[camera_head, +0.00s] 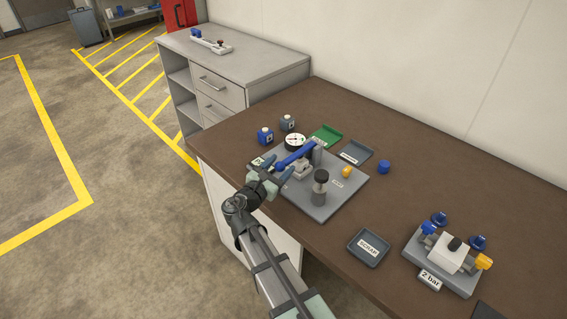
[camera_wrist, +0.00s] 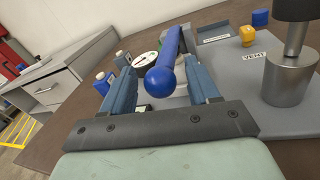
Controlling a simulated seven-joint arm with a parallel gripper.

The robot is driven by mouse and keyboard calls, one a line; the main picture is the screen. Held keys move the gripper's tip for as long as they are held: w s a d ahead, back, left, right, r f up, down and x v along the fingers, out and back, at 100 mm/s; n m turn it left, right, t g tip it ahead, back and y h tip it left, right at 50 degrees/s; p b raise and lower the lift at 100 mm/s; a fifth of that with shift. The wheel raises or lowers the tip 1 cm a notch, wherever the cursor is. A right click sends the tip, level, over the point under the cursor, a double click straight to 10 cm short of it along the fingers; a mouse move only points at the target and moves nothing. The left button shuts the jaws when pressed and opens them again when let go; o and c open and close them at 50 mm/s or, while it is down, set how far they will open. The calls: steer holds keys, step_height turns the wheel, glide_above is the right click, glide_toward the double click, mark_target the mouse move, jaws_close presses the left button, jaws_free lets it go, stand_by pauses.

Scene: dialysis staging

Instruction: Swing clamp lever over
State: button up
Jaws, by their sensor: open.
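The blue clamp lever (camera_head: 296,155) has a round ball end and is mounted on a grey base plate (camera_head: 323,208) on the brown bench. In the wrist view the lever's blue ball (camera_wrist: 160,81) lies between the two fingers, with the arm of the lever running away behind it. My gripper (camera_head: 272,172) is open at the ball end of the lever; its fingers also show in the wrist view (camera_wrist: 160,70). A gap shows on each side of the ball. The lever's pivot is partly hidden.
Blue and grey bottles stand behind. A grey tray (camera_head: 369,248) and a 2 bar valve block (camera_head: 446,254) are to the right.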

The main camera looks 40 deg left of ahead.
mark_target(296, 156)
steer(key=shift+w+a, duration=0.25)
steer(key=shift+w, duration=0.9)
steer(key=shift+a, duration=0.15)
jaws_close()
